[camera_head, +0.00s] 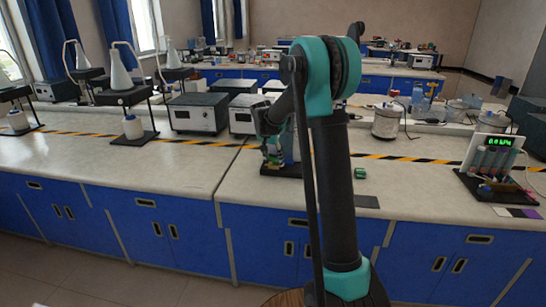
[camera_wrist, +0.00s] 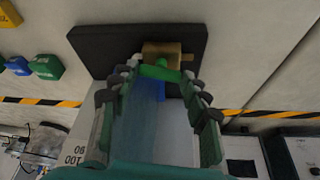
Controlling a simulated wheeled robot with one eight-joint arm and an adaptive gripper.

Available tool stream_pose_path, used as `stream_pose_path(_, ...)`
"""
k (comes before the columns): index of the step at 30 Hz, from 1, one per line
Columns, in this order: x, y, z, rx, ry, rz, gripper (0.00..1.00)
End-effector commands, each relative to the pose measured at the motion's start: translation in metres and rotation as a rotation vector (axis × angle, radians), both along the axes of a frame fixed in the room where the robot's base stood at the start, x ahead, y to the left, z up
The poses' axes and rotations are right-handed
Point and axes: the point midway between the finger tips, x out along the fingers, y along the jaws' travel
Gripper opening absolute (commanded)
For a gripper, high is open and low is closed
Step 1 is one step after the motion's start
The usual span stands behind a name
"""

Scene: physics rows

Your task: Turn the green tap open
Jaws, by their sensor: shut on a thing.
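The green tap (camera_wrist: 160,72) shows in the wrist view between the fingertips of my gripper (camera_wrist: 158,84), in front of a brass body (camera_wrist: 162,52) on a dark base (camera_wrist: 100,42). My gripper is shut on the tap, with a finger on each side of it. A blue part (camera_wrist: 150,100) shows between the fingers; I cannot tell what it is. In the head view my gripper (camera_head: 272,152) is low over the bench at the dark base (camera_head: 284,171). There the tap is mostly hidden by my gripper and arm.
Small green (camera_wrist: 46,66), blue (camera_wrist: 18,66) and yellow (camera_wrist: 8,14) blocks lie beside the base. A grey-white panel (camera_wrist: 76,140) with printed numbers is close by. Grey boxes (camera_head: 198,113) stand behind on the bench (camera_head: 110,165). The bench front left is clear.

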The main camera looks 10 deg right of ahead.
Motion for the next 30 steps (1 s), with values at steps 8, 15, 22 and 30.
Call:
stream_pose_path(8, -0.0013, -0.0026, 0.0002, 0.001, 0.0, 0.152, 0.17)
stream_pose_path(15, -0.0011, -0.0025, 0.0003, 0.0, 0.0, 0.259, 0.17)
stream_pose_path(22, -0.001, -0.0023, 0.0003, -0.001, -0.001, 0.264, 0.17)
stream_pose_path(30, -0.0011, -0.0023, 0.0002, 0.0, 0.0, 0.263, 0.67)
